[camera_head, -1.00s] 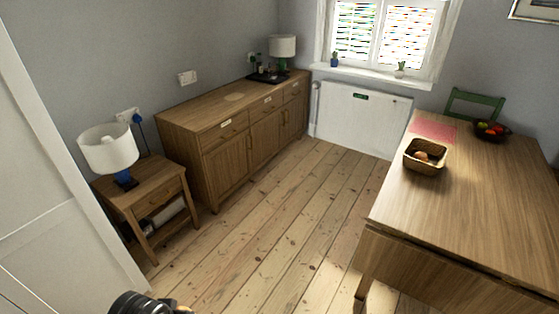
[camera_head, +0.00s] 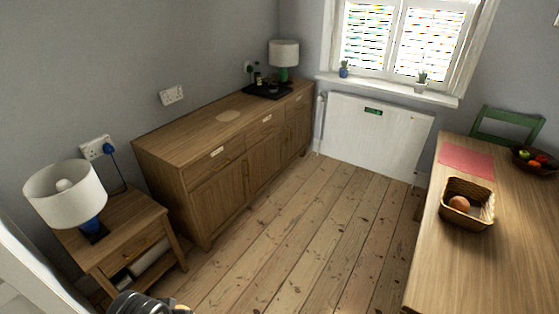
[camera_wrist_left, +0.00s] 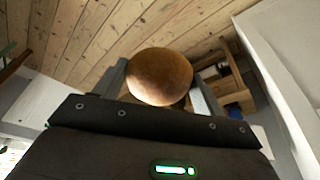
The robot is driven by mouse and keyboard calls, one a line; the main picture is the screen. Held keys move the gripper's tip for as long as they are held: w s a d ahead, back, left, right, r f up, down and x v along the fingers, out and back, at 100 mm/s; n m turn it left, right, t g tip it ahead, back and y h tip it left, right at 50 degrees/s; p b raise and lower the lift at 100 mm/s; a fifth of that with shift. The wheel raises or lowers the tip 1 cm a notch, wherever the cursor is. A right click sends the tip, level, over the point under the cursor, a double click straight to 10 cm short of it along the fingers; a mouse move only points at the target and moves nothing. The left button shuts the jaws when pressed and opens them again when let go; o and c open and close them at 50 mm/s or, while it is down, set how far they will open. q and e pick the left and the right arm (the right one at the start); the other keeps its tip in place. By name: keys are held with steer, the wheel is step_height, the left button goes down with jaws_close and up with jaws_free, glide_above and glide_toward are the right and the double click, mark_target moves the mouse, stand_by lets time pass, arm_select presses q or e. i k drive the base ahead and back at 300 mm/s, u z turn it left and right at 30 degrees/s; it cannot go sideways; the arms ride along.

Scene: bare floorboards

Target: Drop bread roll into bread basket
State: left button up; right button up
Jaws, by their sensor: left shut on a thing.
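A round brown bread roll (camera_wrist_left: 160,76) is held between the two fingers of my left gripper (camera_wrist_left: 157,84) in the left wrist view. The gripper is shut on it, with floorboards behind. In the head view only a dark part of my left arm shows at the bottom edge, and the held roll is out of sight. The woven bread basket (camera_head: 470,219) stands on the wooden table at the right, well away from that arm. A round brown roll (camera_head: 459,203) lies inside the basket. My right gripper is in neither view.
The table (camera_head: 460,275) also bears a pink mat (camera_head: 466,161) and a dark fruit bowl (camera_head: 536,168). A green chair (camera_head: 508,128) stands behind it. A sideboard (camera_head: 230,165) and a nightstand (camera_head: 125,235) with a lamp line the left wall. The floor (camera_head: 310,240) between is clear.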

mark_target(472, 211)
steer(key=i, duration=3.85)
steer(key=z, duration=4.8)
